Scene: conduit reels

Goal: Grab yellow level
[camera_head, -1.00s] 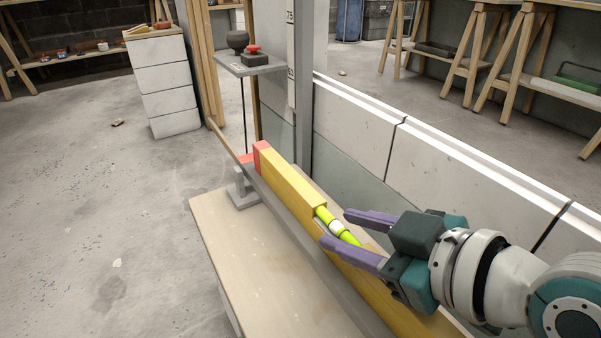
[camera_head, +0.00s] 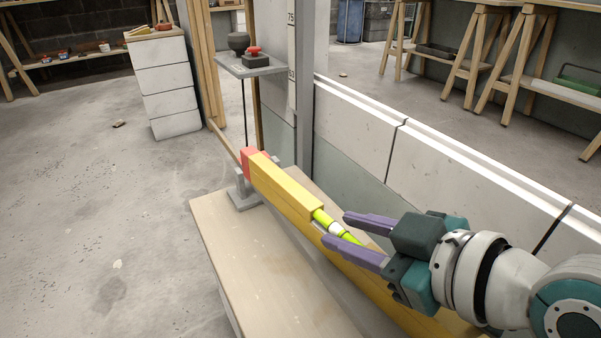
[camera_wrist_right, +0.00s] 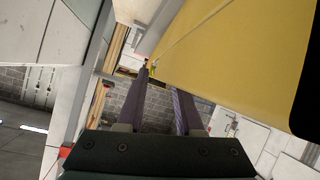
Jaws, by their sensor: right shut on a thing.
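The yellow level (camera_head: 287,190) is a long yellow bar with a red end cap (camera_head: 250,161) and a lime-green vial (camera_head: 331,224) in a cut-out. It runs from the far left end toward the lower right above the wooden bench top. My right gripper (camera_head: 337,228) reaches in from the right, its purple fingers on either side of the level at the vial. It is shut on the level. In the right wrist view the yellow body (camera_wrist_right: 235,50) fills the upper right, beside the purple fingers (camera_wrist_right: 160,95). My left gripper is not in view.
A grey bracket (camera_head: 243,192) stands on the wooden bench (camera_head: 270,275) under the level's far end. A low pale wall (camera_head: 440,180) runs along the right. A grey post (camera_head: 305,100) and a small shelf (camera_head: 250,68) stand beyond. Floor at left is open.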

